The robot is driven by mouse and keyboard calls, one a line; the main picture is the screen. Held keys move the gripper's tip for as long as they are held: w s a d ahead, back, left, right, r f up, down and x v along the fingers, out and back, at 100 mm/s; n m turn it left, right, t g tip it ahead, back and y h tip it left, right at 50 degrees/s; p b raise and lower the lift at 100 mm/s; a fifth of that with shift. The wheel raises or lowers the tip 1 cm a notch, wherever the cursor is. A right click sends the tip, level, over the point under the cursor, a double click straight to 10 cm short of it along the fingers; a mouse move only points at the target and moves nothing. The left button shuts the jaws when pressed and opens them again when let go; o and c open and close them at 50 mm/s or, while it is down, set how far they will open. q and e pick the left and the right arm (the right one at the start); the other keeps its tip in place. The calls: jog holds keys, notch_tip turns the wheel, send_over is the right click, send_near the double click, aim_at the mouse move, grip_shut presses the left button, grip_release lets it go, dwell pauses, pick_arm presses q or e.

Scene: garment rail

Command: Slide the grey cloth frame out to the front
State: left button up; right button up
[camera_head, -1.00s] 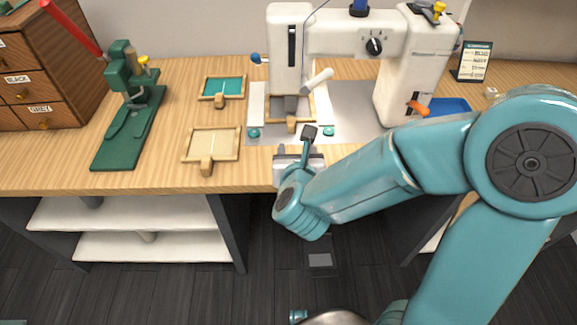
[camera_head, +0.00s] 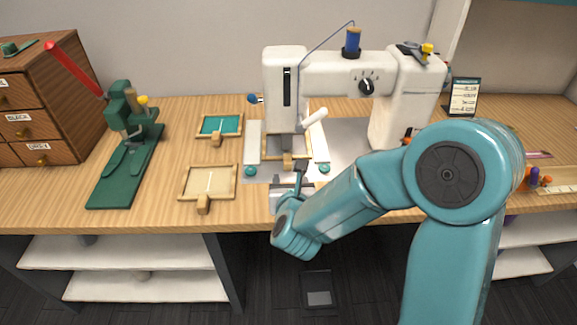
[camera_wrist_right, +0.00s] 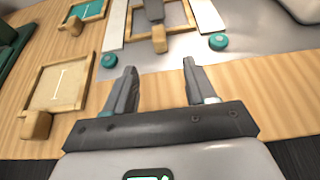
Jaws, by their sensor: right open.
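The grey cloth frame (camera_head: 287,162) lies under the sewing machine's needle, its wooden front bar and stubby handle facing me. The machine head hides much of its cloth. In the right wrist view the frame's handle (camera_wrist_right: 159,42) lies just beyond and between my fingertips. My right gripper (camera_head: 290,184) is open and empty in front of the handle, near the table's front edge. My left gripper is not in view.
The white sewing machine (camera_head: 284,85) stands over the frame, with teal knobs (camera_head: 325,169) beside it. A cream cloth frame (camera_head: 208,182) and a teal cloth frame (camera_head: 219,125) lie to the left. A green press (camera_head: 126,160) stands farther left.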

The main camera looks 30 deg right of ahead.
aim_at(288, 165)
jog(key=x, duration=1)
jog(key=shift+w+d, duration=0.1)
jog(key=shift+w, duration=0.05)
grip_shut()
